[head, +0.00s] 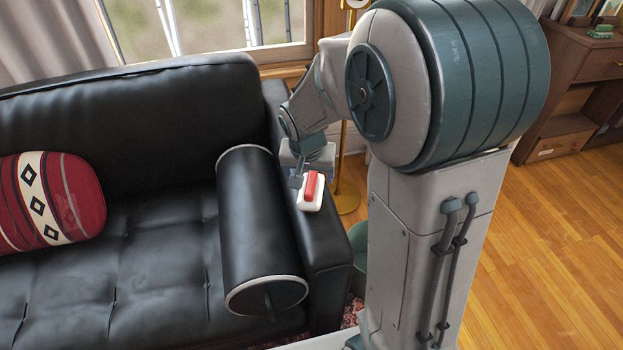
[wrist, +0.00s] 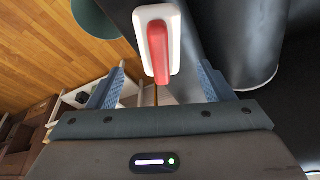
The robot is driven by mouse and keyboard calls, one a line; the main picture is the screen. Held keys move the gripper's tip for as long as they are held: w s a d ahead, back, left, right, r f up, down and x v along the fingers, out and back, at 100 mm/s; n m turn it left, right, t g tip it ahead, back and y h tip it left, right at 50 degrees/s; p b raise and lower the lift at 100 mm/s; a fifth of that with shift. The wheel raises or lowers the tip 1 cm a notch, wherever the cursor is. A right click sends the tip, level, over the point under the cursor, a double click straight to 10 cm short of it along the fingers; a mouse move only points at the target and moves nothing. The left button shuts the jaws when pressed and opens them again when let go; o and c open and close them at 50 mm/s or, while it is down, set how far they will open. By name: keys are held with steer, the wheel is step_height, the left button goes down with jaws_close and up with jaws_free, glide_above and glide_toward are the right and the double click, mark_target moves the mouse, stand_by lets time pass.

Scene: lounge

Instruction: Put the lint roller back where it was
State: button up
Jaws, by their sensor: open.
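The lint roller (head: 310,191) shows as a white rounded block with a red handle. It rests on top of the black sofa's right armrest (head: 320,238). In the wrist view the lint roller (wrist: 157,42) lies just ahead of my fingertips, its red end pointing back towards the gap between them. My gripper (head: 306,166) is at the armrest, close behind the lint roller in the head view. In the wrist view my gripper (wrist: 162,75) is open, with nothing held between its fingers. Whether a finger touches the lint roller cannot be told.
A black bolster (head: 255,235) stands close left of the armrest on the black sofa (head: 140,180). A red patterned cushion (head: 50,202) lies farther left. A brass pole (head: 345,180) stands behind the armrest. Wooden floor (head: 560,240) is clear at right, before a brown cabinet (head: 570,70).

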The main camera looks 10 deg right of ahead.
steer(key=v, duration=0.3)
steer(key=shift+s+r, duration=0.1)
steer(key=shift+r, duration=0.1)
steer(key=s+r+n, duration=0.1)
steer(key=s+n, duration=0.1)
steer(key=s, duration=0.7)
steer(key=s+d+r+n+g+y, duration=0.1)
steer(key=s+r+n, duration=0.1)
steer(key=s, duration=0.6)
steer(key=shift+s+d+n+g, duration=0.3)
steer(key=shift+s, duration=0.1)
